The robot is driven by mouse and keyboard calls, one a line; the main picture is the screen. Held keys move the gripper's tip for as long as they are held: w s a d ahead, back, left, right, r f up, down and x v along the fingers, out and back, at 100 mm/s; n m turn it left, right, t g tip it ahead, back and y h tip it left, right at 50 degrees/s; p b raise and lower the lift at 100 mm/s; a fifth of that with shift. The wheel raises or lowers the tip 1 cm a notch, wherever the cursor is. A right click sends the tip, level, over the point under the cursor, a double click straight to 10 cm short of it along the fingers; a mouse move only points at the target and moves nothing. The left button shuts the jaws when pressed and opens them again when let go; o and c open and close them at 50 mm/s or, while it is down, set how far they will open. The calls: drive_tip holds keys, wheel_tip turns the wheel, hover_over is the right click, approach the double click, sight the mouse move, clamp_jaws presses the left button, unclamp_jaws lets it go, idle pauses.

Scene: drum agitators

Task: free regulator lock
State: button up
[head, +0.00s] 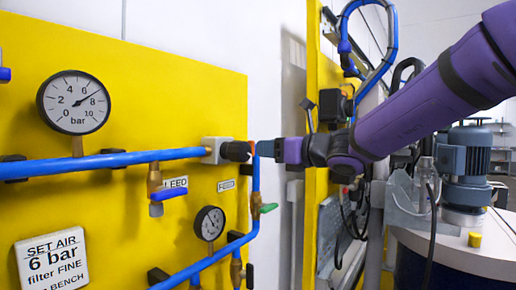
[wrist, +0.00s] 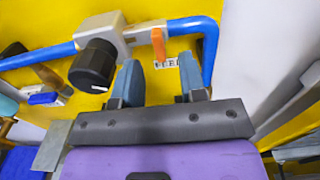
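The regulator (head: 211,150) has a light grey body on the blue pipe and a black knob (head: 236,151) on its front. In the wrist view the black knob (wrist: 93,65) is left of my fingers and the grey body (wrist: 106,28) is behind it. An upright orange tab (wrist: 158,45) shows right of the body; in the head view a small orange bit appears beside the knob. My gripper (wrist: 161,80) is open, its two blue-grey fingers apart with nothing visible between them, just below the tab. In the head view my gripper (head: 266,149) is right of the knob, its fingertips partly unclear.
On the yellow panel (head: 150,75) are a large gauge (head: 74,102), a small gauge (head: 209,223), a blue-handled valve (head: 168,193), a green-handled valve (head: 268,208) and a sign reading 6 bar (head: 52,261). Blue pipe (wrist: 210,45) bends down behind my right finger.

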sight(254, 147)
drive_tip(key=shift+x, duration=2.05)
clamp_jaws()
